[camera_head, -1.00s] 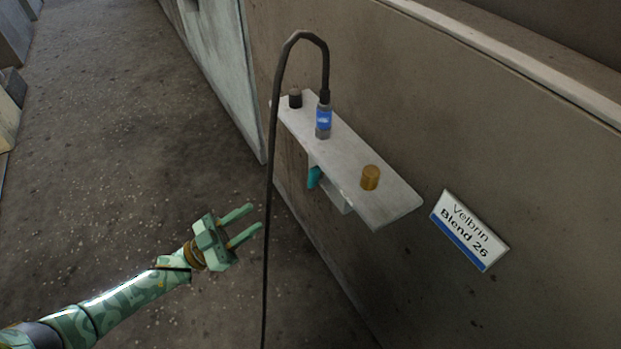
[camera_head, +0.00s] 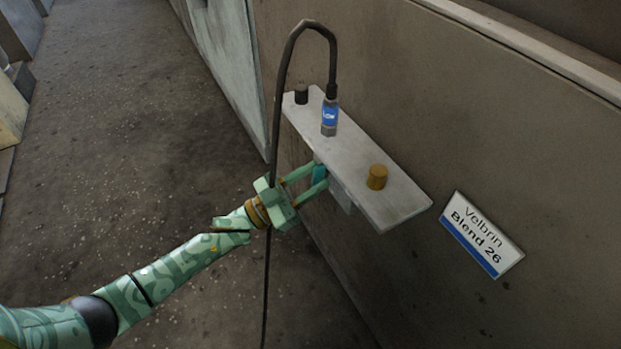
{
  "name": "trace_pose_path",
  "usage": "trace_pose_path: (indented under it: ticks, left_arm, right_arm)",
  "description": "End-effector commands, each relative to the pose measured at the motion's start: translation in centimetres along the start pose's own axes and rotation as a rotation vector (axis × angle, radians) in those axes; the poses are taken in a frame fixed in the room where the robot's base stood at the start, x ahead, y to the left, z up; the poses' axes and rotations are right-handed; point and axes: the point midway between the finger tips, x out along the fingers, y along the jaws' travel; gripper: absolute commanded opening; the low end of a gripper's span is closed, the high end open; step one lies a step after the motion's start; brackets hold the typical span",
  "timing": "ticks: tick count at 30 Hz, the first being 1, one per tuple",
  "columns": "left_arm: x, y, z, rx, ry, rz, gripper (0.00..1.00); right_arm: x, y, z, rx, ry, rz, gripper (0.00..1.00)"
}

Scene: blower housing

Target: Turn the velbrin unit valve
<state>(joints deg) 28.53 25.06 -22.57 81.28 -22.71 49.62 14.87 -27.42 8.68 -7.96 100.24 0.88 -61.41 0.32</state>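The Velbrin unit is a grey shelf (camera_head: 388,208) fixed to the wall, beside a sign (camera_head: 481,234) reading "Velbrin Blend 26". A small teal part (camera_head: 319,175), which looks like the valve handle, sits under the shelf's left edge. My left gripper (camera_head: 318,179) is open, with its two fingers reaching under that edge, one on each side of the teal part as seen here. I cannot tell whether the fingers touch it. The fingers partly hide the teal part. My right gripper is not in view.
A blue-labelled connector (camera_head: 329,117) stands on the shelf with a dark hose (camera_head: 285,75) looping up and down behind my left gripper. A black knob (camera_head: 301,94) and a brass cap (camera_head: 377,177) also stand on the shelf. Open floor (camera_head: 120,150) lies to the left.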

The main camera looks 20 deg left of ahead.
Motion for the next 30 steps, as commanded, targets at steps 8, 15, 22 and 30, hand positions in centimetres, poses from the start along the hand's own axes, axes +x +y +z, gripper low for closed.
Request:
trace_pose_path:
  ticks: [8,15,22,30]
  left_arm:
    - [0.0,0.0,0.0,0.001,0.000,0.000,0.00]
    - [-0.1,0.0,0.0,0.014,-0.001,0.005,0.00]
    - [-0.1,-0.1,0.0,0.093,0.000,0.038,0.00]
    - [-0.1,-0.2,0.0,0.294,-0.001,0.122,0.00]
  right_arm:
    - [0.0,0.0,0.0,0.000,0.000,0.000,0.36]
    - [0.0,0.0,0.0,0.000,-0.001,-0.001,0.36]
    - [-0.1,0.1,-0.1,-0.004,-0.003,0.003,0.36]
    - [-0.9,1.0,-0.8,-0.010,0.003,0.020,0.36]
